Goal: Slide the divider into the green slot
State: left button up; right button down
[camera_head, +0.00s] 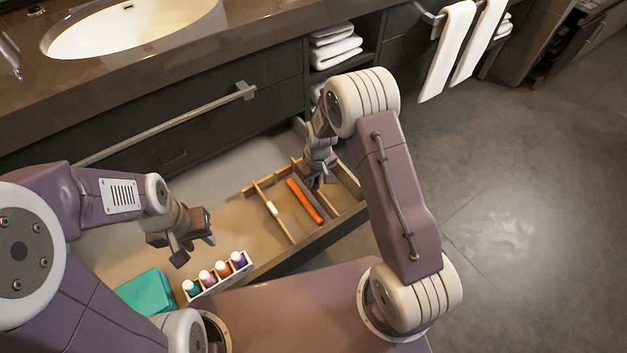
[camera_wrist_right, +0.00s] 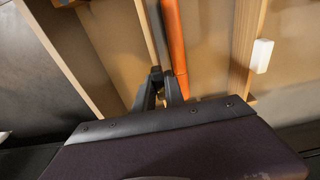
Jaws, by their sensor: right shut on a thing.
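My right gripper (camera_head: 318,183) reaches down into the open drawer, to the right of an orange stick (camera_head: 305,201). In the right wrist view its fingers (camera_wrist_right: 160,88) are closed on the end of a thin wooden divider (camera_wrist_right: 149,30), next to the orange stick (camera_wrist_right: 174,40). Another wooden strip (camera_head: 274,213) with a white tab (camera_head: 272,208) stands to the left of the stick. The tab also shows in the right wrist view (camera_wrist_right: 261,55). I cannot make out a green slot. My left gripper (camera_head: 192,248) hangs open and empty above the drawer's left part.
A white rack (camera_head: 221,279) of several small coloured bottles stands at the drawer's front, beside a teal box (camera_head: 147,292). The drawer's front wall (camera_head: 318,237) runs along the near side. The drawer floor (camera_head: 215,195) behind the left gripper is clear.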

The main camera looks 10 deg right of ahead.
jog(key=shift+f+b, duration=0.4)
jog(key=shift+f, duration=0.35)
jog(key=c, duration=1.3)
grip_release()
jog(key=shift+r, duration=0.1)
jog(key=r+p, duration=0.1)
jog(key=r, duration=0.2)
jog(key=r+p, duration=0.2)
jog(key=s+r+p, duration=0.1)
jog(key=r, duration=0.2)
jog(key=shift+d+r, duration=0.2)
jog(key=shift+r, duration=0.25)
jog(key=shift+r, duration=0.1)
